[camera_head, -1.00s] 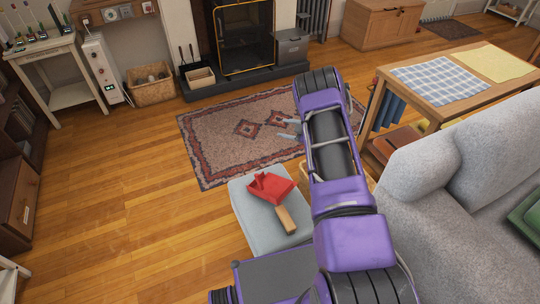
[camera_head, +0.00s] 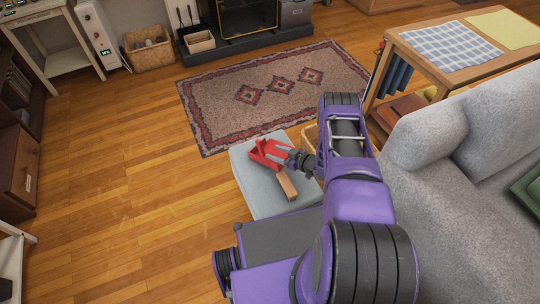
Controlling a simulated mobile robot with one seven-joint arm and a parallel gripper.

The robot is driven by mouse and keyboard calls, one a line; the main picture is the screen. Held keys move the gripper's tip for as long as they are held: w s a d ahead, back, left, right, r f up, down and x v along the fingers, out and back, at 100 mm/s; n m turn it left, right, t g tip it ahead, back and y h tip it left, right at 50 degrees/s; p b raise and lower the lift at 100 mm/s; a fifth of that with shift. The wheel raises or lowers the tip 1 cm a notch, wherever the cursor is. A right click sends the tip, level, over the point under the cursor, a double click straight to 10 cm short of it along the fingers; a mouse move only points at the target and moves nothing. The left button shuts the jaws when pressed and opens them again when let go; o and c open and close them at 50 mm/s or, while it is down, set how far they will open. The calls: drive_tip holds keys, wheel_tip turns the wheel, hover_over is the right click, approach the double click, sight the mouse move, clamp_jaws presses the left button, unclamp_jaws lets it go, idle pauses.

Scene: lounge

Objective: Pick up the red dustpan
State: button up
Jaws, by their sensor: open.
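The red dustpan (camera_head: 268,154) lies on a pale grey-blue footstool (camera_head: 248,183), its red pan toward the rug. A light wooden handle (camera_head: 287,186) extends from it toward the lower right. My gripper (camera_head: 281,154) is over the right side of the red pan, its fingers pointing left. The fingers are open. They partly cover the pan, and I cannot tell whether they touch it.
A grey sofa (camera_head: 440,200) stands close on the right. A patterned rug (camera_head: 225,97) lies beyond. The wooden floor at left is clear.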

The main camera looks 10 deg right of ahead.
sight(262, 148)
drive_tip(key=b+x, duration=0.1)
drive_tip(key=x, duration=0.4)
drive_tip(key=shift+w+a+f, duration=0.15)
drive_tip(key=shift+a+f, duration=0.1)
drive_tip(key=shift+f, duration=0.1)
drive_tip(key=shift+w+a+f, duration=0.1)
drive_tip(key=shift+w+a, duration=0.2)
drive_tip(key=shift+w, duration=0.15)
clamp_jaws()
idle(0.8)
